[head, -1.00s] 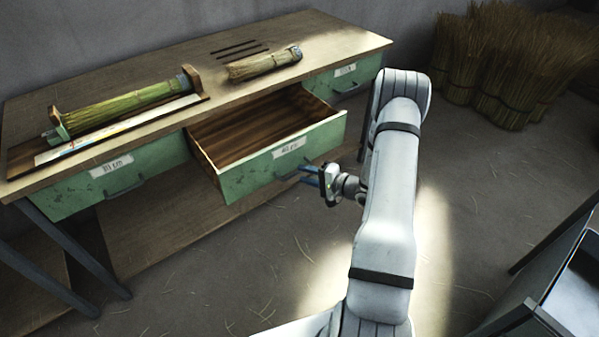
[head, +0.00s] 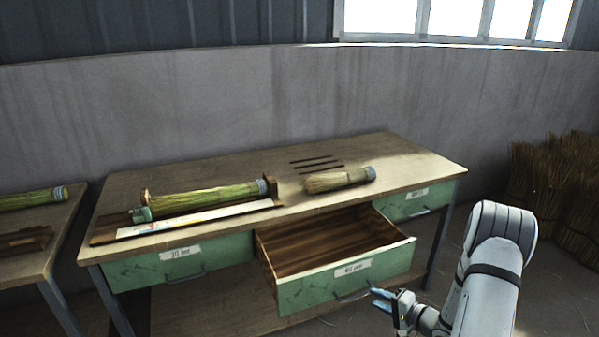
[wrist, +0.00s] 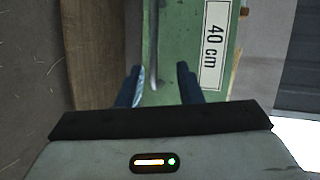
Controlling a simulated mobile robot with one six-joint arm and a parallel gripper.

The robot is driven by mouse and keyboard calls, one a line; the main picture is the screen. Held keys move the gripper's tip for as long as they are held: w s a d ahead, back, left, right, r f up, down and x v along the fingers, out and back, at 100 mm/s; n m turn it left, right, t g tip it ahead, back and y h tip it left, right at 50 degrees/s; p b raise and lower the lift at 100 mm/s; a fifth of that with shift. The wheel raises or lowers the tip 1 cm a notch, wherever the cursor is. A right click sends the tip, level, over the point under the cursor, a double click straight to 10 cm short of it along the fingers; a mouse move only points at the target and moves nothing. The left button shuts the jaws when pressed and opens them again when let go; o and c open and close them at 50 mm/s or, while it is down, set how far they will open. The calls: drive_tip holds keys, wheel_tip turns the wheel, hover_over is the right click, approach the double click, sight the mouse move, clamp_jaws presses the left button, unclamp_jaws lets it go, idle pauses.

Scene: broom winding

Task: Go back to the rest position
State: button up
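My gripper (head: 378,299) is at the lower right in the head view, just in front of the pulled-out middle drawer (head: 345,272). Its two blue fingers are apart with nothing held between them; they also show in the wrist view (wrist: 160,88). The drawer's handle (wrist: 153,45) appears beyond and between the fingertips, and I cannot tell whether they touch it. The drawer front carries a "40 cm" label (wrist: 212,45). The drawer stands open and its visible inside is empty.
The workbench (head: 400,160) carries a straw bundle in a wooden holder (head: 205,200) and a loose bundle (head: 338,179). The left drawer (head: 180,262) and right drawer (head: 415,204) are shut. Another table (head: 65,215) stands left; straw sheaves (head: 560,190) stand right.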

drive_tip(key=w+d+r+n+h+p, duration=0.1)
drive_tip(key=w+r+n+h, duration=0.15)
drive_tip(key=r, duration=0.35)
drive_tip(key=w+r+n+h+p, duration=0.1)
drive_tip(key=r+h, duration=0.3)
drive_tip(key=r, duration=0.2)
drive_tip(key=s+a+r+n+g+h+p, duration=0.1)
drive_tip(key=s+r+n+g+h+p, duration=0.25)
drive_tip(key=r, duration=0.85)
drive_tip(key=s+a+r+n+g+p, duration=0.1)
drive_tip(key=s+a+r+g, duration=0.1)
drive_tip(key=s, duration=0.7)
drive_tip(key=s+a+r+n+g, duration=0.1)
drive_tip(key=s+a+r, duration=0.4)
drive_tip(key=s, duration=0.4)
drive_tip(key=s+a+r+n+g+p, duration=0.1)
drive_tip(key=s+a+r+g, duration=0.1)
drive_tip(key=s+a, duration=0.4)
drive_tip(key=s+r, duration=0.1)
drive_tip(key=s, duration=0.2)
drive_tip(key=shift+r+g+y+p, duration=0.15)
drive_tip(key=shift+g+y+p, duration=0.15)
drive_tip(key=shift+g+y, duration=0.1)
